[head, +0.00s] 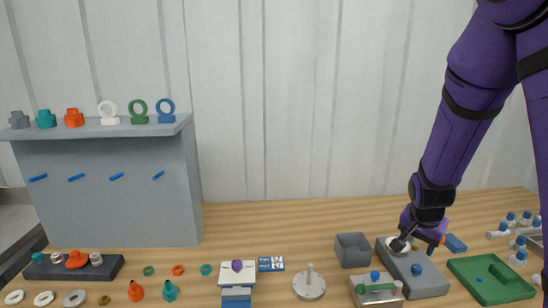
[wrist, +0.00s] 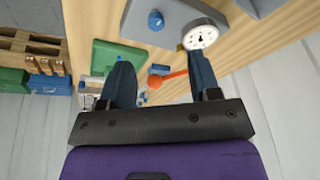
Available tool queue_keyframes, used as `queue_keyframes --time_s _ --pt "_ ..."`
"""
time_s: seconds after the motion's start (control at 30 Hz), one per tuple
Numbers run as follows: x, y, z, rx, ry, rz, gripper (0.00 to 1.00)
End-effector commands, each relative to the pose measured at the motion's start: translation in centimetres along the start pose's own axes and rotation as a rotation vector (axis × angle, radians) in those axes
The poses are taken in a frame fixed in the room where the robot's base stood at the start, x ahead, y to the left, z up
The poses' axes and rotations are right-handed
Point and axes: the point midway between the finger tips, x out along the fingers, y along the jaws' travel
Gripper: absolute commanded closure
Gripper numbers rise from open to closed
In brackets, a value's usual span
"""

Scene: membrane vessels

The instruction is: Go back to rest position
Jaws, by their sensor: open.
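My gripper (head: 418,240) is at the end of my purple arm, low over the grey block at the right of the bench in the head view. In the wrist view my gripper (wrist: 162,80) shows two dark fingers spread apart, with nothing clearly held between them. A white round gauge (wrist: 200,36) is near the right fingertip in the wrist view. An orange-red knob (wrist: 157,82) on a thin stem shows in the gap between the fingers. I cannot tell whether a finger touches either one.
A grey block (head: 428,285) with a blue knob lies under my gripper. A green tray (head: 468,276) is to its right, a grey open box (head: 353,250) to its left. A grey shelf (head: 105,130) stands at the left. The wooden bench (head: 300,222) is clear behind.

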Motion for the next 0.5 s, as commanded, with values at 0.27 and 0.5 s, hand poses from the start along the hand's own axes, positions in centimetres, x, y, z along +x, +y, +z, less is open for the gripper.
queue_keyframes --time_s 0.27,0.5 --pt "-7.4 0.4 1.7 -0.138 -0.091 -0.142 0.43" --pt "-14.0 1.9 3.4 -0.294 -0.103 -0.244 0.43"
